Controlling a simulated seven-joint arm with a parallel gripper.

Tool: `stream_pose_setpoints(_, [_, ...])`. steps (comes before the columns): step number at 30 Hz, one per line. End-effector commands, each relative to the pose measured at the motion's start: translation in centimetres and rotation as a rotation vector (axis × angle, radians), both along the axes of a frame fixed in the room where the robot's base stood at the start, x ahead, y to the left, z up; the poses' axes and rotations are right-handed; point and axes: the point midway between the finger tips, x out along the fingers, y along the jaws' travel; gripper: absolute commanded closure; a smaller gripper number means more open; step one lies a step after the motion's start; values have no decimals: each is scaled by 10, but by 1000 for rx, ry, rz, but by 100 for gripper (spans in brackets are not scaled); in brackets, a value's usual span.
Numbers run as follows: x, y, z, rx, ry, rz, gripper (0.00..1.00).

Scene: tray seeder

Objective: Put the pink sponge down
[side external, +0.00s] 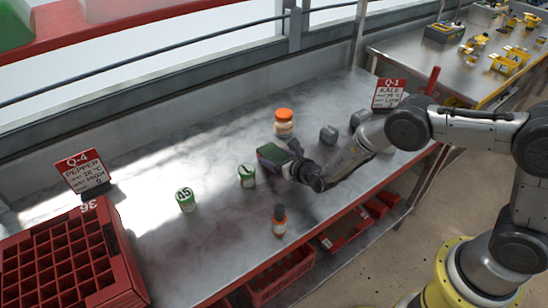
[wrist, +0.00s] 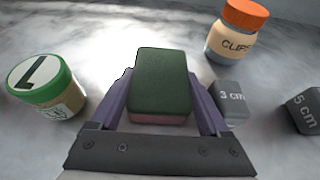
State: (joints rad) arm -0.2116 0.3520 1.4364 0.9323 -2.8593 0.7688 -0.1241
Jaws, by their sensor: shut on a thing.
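The sponge (wrist: 162,82) is a block with a dark green top and a pink lower part. It lies between the two purple fingers of my gripper (wrist: 160,100) in the wrist view, and the fingers are shut on it. In the side view the sponge (side external: 270,154) is at the end of my gripper (side external: 284,160), over the middle of the metal bench (side external: 225,215). I cannot tell whether its underside touches the bench.
A green-lidded jar (side external: 246,176) stands just left of the sponge, with another (side external: 186,200) farther left. An orange-lidded clips jar (side external: 284,122) stands behind. Grey blocks (side external: 328,135) are to the right, an orange-capped bottle (side external: 279,220) in front, a red seed tray (side external: 70,262) far left.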

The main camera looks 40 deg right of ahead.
Motion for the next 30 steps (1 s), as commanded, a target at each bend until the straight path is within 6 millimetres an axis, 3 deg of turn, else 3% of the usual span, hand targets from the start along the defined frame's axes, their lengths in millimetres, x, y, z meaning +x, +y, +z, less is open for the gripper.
stream_pose_setpoints(8, [1,0,31,1,-4,0,79])
stream_pose_setpoints(11, [-8,-1,41,1,-3,0,79])
stream_pose_setpoints(21, [-51,-7,92,1,-4,1,79])
stream_pose_setpoints(30, [-108,-15,115,0,-3,1,79])
